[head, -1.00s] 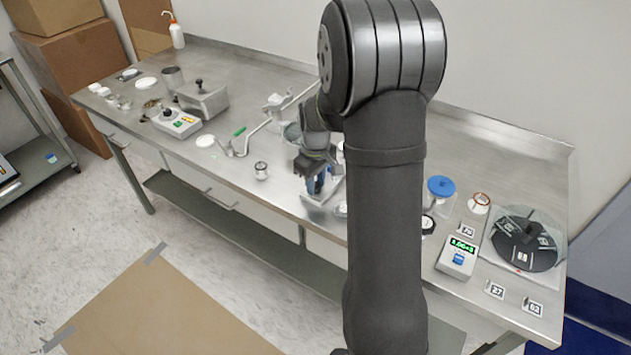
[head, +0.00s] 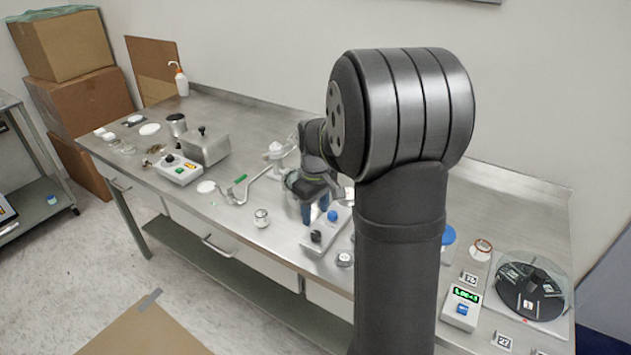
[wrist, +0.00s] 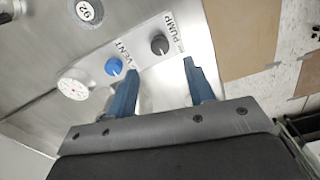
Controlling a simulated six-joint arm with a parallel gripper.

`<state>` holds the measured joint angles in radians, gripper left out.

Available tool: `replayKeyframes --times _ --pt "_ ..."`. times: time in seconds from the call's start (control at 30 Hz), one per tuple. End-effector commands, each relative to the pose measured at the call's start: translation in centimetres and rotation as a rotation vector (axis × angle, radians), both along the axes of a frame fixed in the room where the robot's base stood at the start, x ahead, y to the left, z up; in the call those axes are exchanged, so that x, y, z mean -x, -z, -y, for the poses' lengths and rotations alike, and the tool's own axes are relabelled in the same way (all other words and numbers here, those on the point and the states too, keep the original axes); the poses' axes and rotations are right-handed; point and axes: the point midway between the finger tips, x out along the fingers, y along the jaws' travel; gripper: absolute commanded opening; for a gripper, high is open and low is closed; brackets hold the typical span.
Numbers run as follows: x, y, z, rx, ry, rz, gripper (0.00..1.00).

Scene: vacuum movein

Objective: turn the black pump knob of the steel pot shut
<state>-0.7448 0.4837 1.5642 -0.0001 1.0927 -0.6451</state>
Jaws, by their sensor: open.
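The black pump knob (wrist: 159,44) stands on a light metal panel with the printed word PUMP beside it. In the head view the black knob (head: 316,236) is at the front of a small grey block (head: 310,249). A blue knob (wrist: 114,66) marked VENT sits beside it, also seen in the head view (head: 332,215). My gripper (wrist: 160,66) is open and empty. Its blue fingers point towards the panel, with the black knob between their lines and beyond the tips, apart from them. In the head view my gripper (head: 315,208) is just behind the knobs. The pot itself is largely hidden by my arm.
A white dial (wrist: 73,88) is left of the blue knob. A small jar (head: 261,218) and a bent metal handle with a green grip (head: 239,180) lie left of my gripper. A small instrument with a lit display (head: 462,306) is at right. The bench front has bare room.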

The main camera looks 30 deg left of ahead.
Motion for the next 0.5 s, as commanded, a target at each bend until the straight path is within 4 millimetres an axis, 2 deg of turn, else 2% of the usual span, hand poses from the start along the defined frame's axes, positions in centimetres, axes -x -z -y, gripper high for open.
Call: replayKeyframes --times 0.03,0.2,0.4,0.5 --pt "0.0 -1.4 0.0 -0.003 0.000 0.004 0.49" --pt "0.0 -5.5 0.0 -0.002 0.000 0.003 0.49" --pt "0.0 -8.8 0.0 -0.002 0.000 0.002 0.49" --pt "0.0 -9.7 0.0 -0.001 0.000 0.001 0.49"
